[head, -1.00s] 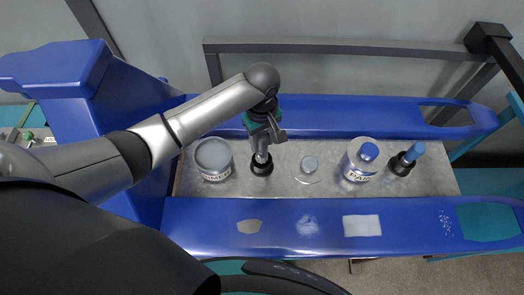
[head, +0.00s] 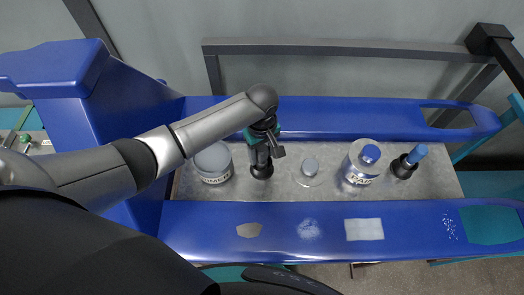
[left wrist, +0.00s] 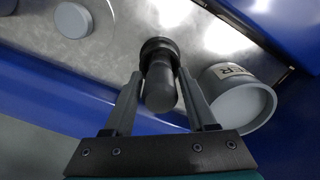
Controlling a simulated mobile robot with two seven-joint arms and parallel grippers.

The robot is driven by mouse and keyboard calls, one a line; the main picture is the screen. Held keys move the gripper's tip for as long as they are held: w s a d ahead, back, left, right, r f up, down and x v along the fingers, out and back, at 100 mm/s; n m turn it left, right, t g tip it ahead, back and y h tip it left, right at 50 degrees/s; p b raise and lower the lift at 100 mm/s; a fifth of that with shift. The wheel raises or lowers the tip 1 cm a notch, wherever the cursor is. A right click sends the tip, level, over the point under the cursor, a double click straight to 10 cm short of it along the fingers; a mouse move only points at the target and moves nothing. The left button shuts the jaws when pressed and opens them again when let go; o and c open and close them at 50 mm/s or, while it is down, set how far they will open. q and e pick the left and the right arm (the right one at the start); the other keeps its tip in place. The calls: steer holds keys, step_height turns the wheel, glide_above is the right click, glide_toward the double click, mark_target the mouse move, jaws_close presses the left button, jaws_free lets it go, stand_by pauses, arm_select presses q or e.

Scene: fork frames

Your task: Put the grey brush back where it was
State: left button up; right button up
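The grey brush (left wrist: 160,90) stands in a round black holder (left wrist: 158,48) on the metal tray, its handle end towards the camera in the left wrist view. In the head view the black holder (head: 262,171) shows below my left gripper (head: 262,156), which hides most of the brush. In the left wrist view my left gripper (left wrist: 162,95) is open, with one finger on each side of the brush handle and narrow gaps beside it. My right gripper is not in view.
A primer can (head: 214,162) stands close left of the holder. Blue rails (head: 300,115) run along both long sides of the tray (head: 330,190).

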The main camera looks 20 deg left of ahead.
arm_select(q)
steer(key=shift+o, duration=1)
steer(key=shift+r, duration=0.15)
step_height(320, 180, up, 12)
steer(key=p, duration=0.3)
